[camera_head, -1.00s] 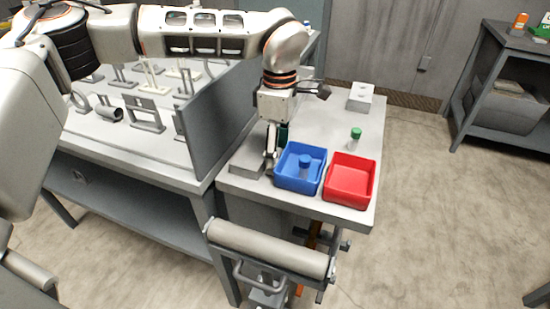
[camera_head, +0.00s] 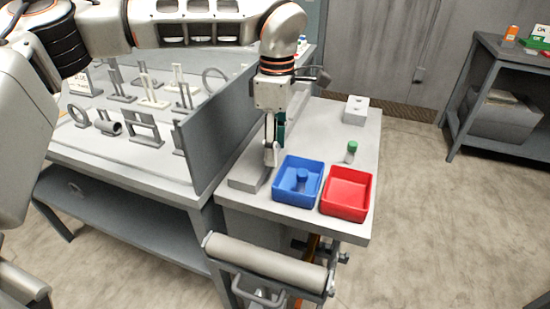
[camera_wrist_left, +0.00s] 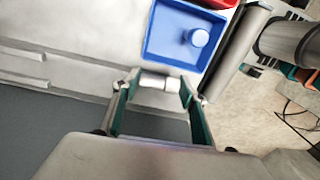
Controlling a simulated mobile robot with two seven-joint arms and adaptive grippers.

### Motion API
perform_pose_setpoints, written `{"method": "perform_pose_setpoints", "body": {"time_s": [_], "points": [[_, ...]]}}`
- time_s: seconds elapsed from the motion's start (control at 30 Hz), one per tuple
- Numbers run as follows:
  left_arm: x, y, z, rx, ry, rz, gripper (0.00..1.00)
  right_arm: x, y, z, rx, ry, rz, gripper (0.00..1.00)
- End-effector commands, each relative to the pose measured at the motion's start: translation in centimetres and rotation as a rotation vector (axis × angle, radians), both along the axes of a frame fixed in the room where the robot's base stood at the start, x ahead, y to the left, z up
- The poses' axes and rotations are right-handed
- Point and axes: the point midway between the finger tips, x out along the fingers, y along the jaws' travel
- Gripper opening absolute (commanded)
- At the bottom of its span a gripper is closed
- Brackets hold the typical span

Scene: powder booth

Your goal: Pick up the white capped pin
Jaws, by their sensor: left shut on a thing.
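My left gripper (camera_head: 271,156) is above the grey block (camera_head: 245,181) at the left side of the small bench, just left of the blue bin (camera_head: 283,190). In the left wrist view its fingertips (camera_wrist_left: 158,84) are shut on a short white cylinder, the white capped pin (camera_wrist_left: 157,82), which lies across between them. My right gripper is not in view.
The blue bin holds a blue capped piece (camera_head: 303,175). A red bin (camera_head: 346,209) stands to its right. A green-capped piece (camera_head: 352,147) and a holed grey block (camera_head: 356,109) stand behind. A grey panel (camera_head: 220,125) rises at left.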

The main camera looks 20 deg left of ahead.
Motion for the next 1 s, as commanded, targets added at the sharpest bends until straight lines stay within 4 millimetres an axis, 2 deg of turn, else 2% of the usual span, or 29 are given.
{"method": "perform_pose_setpoints", "body": {"time_s": [0.03,0.3,0.5,0.7,1.0], "points": [[0.1,0.0,1.5,0.0,-0.006,0.001,0.16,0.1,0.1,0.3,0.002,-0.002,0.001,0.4],[0.0,0.0,7.7,-0.001,-0.006,0.002,0.16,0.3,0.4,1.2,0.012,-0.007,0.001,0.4],[0.0,0.0,11.5,0.0,-0.005,0.002,0.16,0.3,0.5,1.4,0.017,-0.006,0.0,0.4],[0.0,0.0,13.6,0.0,-0.001,0.0,0.16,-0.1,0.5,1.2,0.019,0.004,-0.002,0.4],[0.0,0.0,14.2,0.0,0.001,0.0,0.16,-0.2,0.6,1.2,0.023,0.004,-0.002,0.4]]}}
